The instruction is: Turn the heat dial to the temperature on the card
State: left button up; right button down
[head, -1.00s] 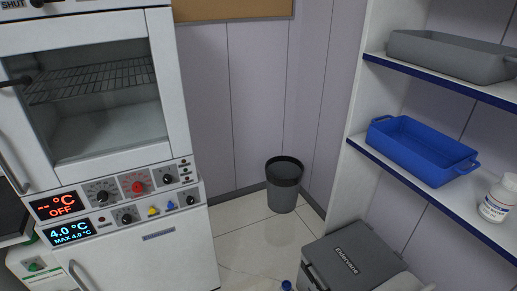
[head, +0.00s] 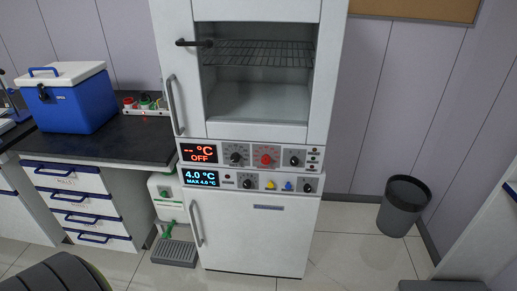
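A tall white cabinet (head: 262,220) stands in the middle of the head view. Its upper control panel has a red-lit display (head: 199,153) reading "-- °C OFF", a black dial (head: 236,155), a red dial (head: 266,158) and a smaller black knob (head: 294,159). The lower panel has a blue-lit display (head: 200,178) reading 4.0 °C, with a black dial (head: 248,182) and small yellow and blue knobs. I cannot read which one is the heat dial, nor the dial settings. No temperature card can be made out. Neither gripper is in view.
A dark-topped bench (head: 115,140) with a blue and white cool box (head: 73,97) stands left of the cabinet. A black bin (head: 402,206) stands on the right by the wall. A grey floor tray (head: 174,253) lies at the cabinet's lower left. Tiled floor in front is mostly clear.

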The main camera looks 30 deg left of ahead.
aim_at(235, 157)
jog(key=u, duration=1.25)
jog(key=i+j, duration=0.15)
jog(key=j, duration=0.3)
jog(key=i+j+z, duration=0.1)
jog(key=j, duration=0.35)
jog(key=i+j+z, duration=0.1)
jog(key=j, duration=0.4)
jog(key=i+j, duration=0.2)
jog(key=j, duration=0.3)
jog(key=i+j+z, duration=0.1)
jog(key=j, duration=0.35)
jog(key=k+l, duration=0.25)
jog(key=k, duration=0.15)
